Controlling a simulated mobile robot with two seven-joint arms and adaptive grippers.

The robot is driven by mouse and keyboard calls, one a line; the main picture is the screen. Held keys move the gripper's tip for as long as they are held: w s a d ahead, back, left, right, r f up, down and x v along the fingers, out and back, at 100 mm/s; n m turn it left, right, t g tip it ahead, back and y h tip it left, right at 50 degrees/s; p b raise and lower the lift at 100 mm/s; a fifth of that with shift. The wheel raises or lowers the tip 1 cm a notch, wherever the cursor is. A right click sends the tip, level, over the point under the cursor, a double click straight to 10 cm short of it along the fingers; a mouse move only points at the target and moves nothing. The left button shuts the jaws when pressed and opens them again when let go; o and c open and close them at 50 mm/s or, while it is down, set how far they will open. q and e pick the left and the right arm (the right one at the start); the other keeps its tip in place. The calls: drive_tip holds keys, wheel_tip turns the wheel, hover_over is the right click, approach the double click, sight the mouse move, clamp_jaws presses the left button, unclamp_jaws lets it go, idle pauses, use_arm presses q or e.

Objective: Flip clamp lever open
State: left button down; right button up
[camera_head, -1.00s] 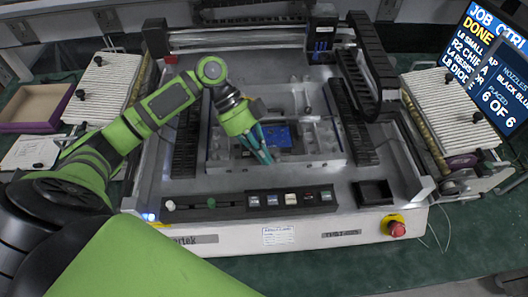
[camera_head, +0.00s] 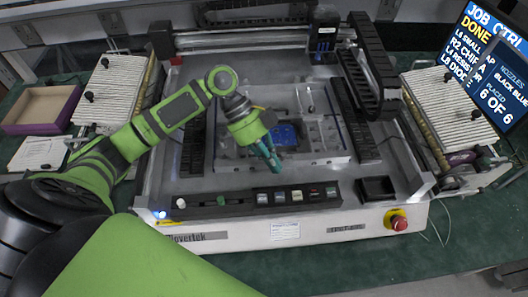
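My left gripper (camera_head: 270,156) hangs above the front edge of the work plate in the middle of the machine. Its teal fingers point down and to the right, and they look close together; the gap between them is too small to judge. A blue circuit board (camera_head: 287,134) lies in the fixture (camera_head: 330,140) just behind and right of the fingers, partly hidden by them. I cannot make out the clamp lever clearly among the small fixture parts. My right gripper is not in view.
A pick-and-place machine (camera_head: 370,232) fills the bench. Its front holds a button panel (camera_head: 262,198), a black tray (camera_head: 376,189) and a red stop button (camera_head: 398,223). Ribbed feeders (camera_head: 450,108) stand at both sides. A screen (camera_head: 490,65) is at right, an open box (camera_head: 42,108) at left.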

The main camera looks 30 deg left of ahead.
use_arm(q)
drive_tip(key=shift+a+r+b, duration=0.55)
drive_tip(key=shift+r+b, duration=0.35)
drive_tip(key=shift+b, duration=0.2)
drive_tip(key=r, duration=0.1)
drive_tip(key=w+a+r+b, duration=0.1)
drive_tip(key=w+r, duration=0.1)
drive_tip(key=shift+a, duration=0.3)
drive_tip(key=w+r, duration=0.1)
drive_tip(key=w+a+r+b, duration=0.1)
drive_tip(key=shift+w+r, duration=0.4)
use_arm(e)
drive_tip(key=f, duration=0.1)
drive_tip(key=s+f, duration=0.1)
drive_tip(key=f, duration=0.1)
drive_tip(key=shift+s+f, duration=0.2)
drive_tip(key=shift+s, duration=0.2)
